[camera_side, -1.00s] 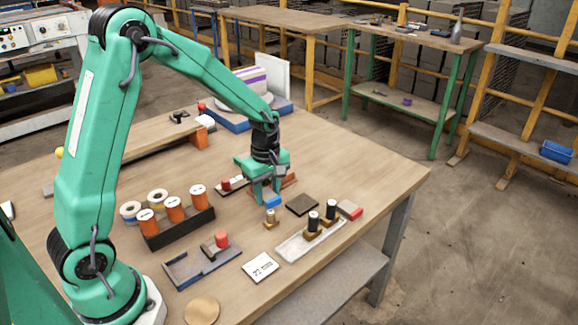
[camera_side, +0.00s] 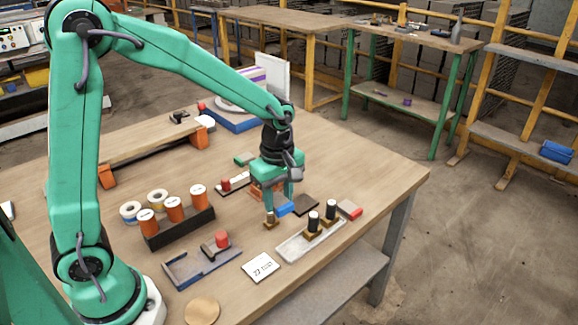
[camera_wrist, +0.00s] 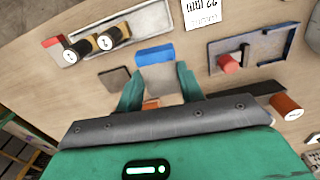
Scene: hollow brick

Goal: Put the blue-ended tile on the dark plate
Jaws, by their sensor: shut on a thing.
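The blue-ended tile shows a bright blue end (camera_wrist: 155,54) and a pale grey body (camera_wrist: 160,80) in the wrist view. My gripper (camera_wrist: 158,72) is shut on the grey body, with one finger on each side. In the side view my gripper (camera_side: 280,199) points down, and the tile's blue end (camera_side: 285,208) faces the camera; the fingers hide most of its body. The dark plate (camera_side: 306,204) lies flat on the table, just right of the tile in the side view. It also shows in the wrist view (camera_wrist: 115,81), left of the fingers. The tile's height above the table is hard to judge.
A white card (camera_side: 261,266) lies nearer.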

